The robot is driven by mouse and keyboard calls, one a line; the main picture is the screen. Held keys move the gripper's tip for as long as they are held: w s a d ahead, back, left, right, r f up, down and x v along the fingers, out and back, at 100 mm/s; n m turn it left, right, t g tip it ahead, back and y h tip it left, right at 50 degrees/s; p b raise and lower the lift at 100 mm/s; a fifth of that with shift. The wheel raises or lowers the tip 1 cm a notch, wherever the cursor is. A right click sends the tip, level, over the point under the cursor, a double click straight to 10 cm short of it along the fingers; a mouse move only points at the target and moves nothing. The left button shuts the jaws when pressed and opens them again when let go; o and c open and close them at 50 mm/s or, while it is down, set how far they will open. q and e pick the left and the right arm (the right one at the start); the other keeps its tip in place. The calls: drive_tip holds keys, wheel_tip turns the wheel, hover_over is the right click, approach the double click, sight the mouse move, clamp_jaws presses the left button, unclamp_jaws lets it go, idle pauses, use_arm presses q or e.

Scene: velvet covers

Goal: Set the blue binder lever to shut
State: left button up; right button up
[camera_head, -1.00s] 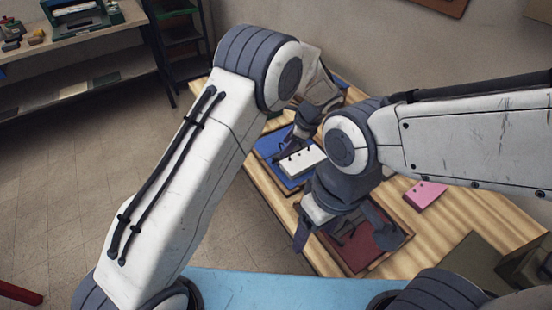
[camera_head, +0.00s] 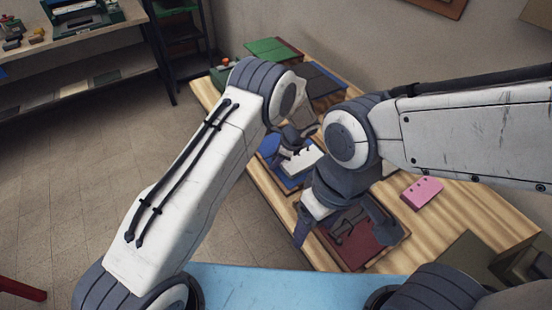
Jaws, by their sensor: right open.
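The blue binder (camera_head: 268,148) lies open on the table, with a white punched block of paper (camera_head: 300,160) on it. Its lever is hidden or too small to make out. My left gripper (camera_head: 291,142) is over the blue binder's far part, close to the paper; its jaws are too small and dark to read. My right gripper (camera_head: 342,232) is open, its fingers spread above a dark red binder (camera_head: 385,243) with a metal lever mechanism (camera_head: 348,224). My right wrist hides the blue binder's right side.
A pink punched block (camera_head: 423,191) lies on the wooden table (camera_head: 455,215), right of the red binder. Green (camera_head: 272,48) and dark blue (camera_head: 325,80) covers lie at the back. A dark box (camera_head: 520,262) stands front right. A shelf (camera_head: 90,40) stands back left.

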use_arm(q)
clamp_jaws()
drive_tip(key=shift+s+f+b, duration=0.1)
drive_tip(key=shift+f+b, duration=0.1)
drive_tip(key=shift+b, duration=0.25)
drive_tip(key=shift+s+d+f+t+y+b, duration=0.15)
drive_tip(key=shift+t+y+b, duration=0.25)
drive_tip(key=shift+b, duration=0.75)
drive_tip(key=shift+r, duration=0.2)
drive_tip(key=shift+o, duration=1.5)
unclamp_jaws()
drive_tip(key=shift+r, duration=0.1)
drive_tip(key=b+v, duration=0.1)
drive_tip(key=v, duration=0.9)
drive_tip(key=shift+b, duration=0.4)
